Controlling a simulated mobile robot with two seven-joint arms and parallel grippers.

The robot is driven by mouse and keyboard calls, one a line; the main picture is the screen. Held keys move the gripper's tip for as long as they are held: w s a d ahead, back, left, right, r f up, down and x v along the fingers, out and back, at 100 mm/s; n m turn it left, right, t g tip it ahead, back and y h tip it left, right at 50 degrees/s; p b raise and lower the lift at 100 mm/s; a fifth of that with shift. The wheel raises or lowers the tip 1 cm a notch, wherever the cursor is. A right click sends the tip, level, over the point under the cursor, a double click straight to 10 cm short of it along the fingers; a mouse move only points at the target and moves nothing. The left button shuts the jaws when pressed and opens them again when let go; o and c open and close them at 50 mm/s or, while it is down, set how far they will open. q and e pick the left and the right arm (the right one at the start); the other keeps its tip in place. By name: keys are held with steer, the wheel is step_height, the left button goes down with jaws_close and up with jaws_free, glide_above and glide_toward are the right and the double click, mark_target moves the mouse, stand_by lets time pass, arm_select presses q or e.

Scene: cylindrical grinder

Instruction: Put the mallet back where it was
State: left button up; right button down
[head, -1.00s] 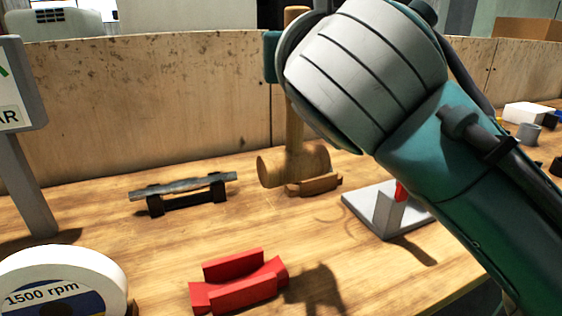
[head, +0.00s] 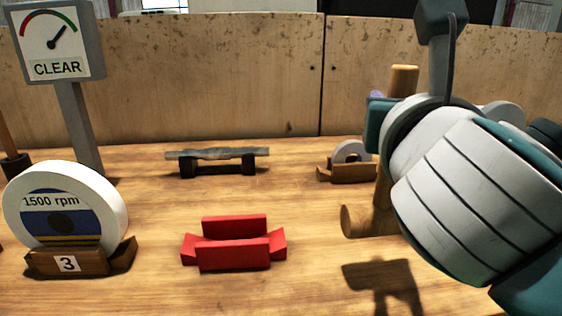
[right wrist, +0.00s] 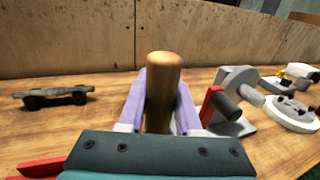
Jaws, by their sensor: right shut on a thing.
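The wooden mallet (head: 370,221) hangs head down, its handle (head: 403,79) roughly upright. My right gripper (head: 380,97) is shut on the handle, and my arm hides part of it. In the right wrist view the handle (right wrist: 163,88) stands between the two pale purple fingers of my right gripper (right wrist: 161,100). The mallet's shadow lies on the table apart from its head, so it appears held above the wood. An empty red cradle (head: 234,255) sits on the table to the left of the mallet. My left gripper is not in view.
A black stand (head: 217,168) bears a grey bar. A wooden holder (head: 346,173) with a pale wheel stands behind the mallet. At left are a wheel marked 1500 rpm (head: 66,203) and a CLEAR gauge (head: 58,42). A wooden panel (head: 220,75) backs the table.

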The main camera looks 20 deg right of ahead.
step_height(320, 180, down, 6)
steer(key=shift+r+b, duration=0.1)
steer(key=shift+b, duration=1.05)
steer(key=shift+f, duration=0.2)
steer(key=c, duration=0.6)
jaws_free()
